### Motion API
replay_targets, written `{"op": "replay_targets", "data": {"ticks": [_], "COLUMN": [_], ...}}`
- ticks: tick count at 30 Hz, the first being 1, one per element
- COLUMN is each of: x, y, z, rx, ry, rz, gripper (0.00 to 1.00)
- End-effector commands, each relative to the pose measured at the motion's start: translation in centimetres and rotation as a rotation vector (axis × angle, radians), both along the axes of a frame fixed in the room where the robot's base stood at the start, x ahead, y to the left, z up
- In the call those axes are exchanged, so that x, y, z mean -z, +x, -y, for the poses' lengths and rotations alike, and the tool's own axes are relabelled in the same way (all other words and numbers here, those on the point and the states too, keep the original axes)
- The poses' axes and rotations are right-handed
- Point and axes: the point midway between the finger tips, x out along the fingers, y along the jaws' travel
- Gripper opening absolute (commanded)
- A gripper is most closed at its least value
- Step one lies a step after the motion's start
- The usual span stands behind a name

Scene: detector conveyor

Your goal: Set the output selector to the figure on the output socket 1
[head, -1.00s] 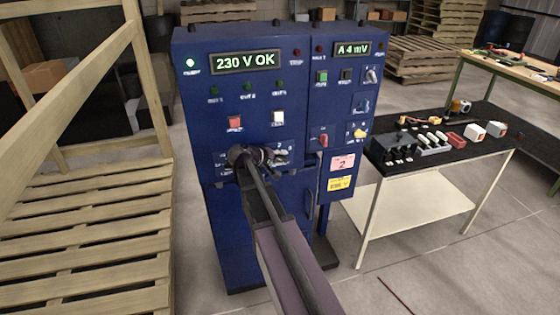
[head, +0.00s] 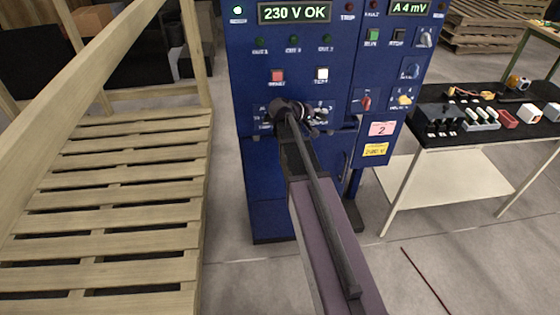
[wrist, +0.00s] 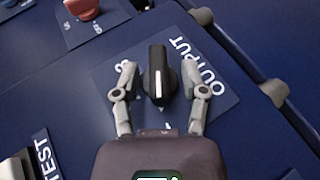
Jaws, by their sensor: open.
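The output selector (wrist: 158,76) is a black knob with a white line, on a blue plate lettered OUTPUT in the wrist view. The line lies toward the lower end of the knob, facing my gripper's body. A 3 shows at the plate's upper left, and a mark beyond the knob's lower end is mostly hidden. My gripper (wrist: 160,88) is open, with one finger on each side of the knob and gaps between. In the head view my gripper (head: 312,114) is at the blue cabinet's lower panel and hides the selector. I cannot make out output socket 1 or its figure.
The blue cabinet (head: 270,195) has a display reading 230 V OK, a red button (head: 278,76) and a white TEST button (head: 321,74). A pink label (head: 382,129) reads 2. A wooden pallet structure (head: 110,190) stands left; a black-topped cart (head: 455,135) stands right.

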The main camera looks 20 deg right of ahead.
Motion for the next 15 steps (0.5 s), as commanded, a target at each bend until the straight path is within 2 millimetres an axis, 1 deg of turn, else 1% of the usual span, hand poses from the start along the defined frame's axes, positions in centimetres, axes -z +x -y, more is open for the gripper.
{"op": "replay_targets", "data": {"ticks": [4,15], "x": [-0.39,-0.49], "y": [-0.02,-0.03], "z": [0.05,0.14], "rx": [0.000,0.000], "ry": [0.050,0.242], "rz": [0.012,0.059], "gripper": [0.56,0.56]}}
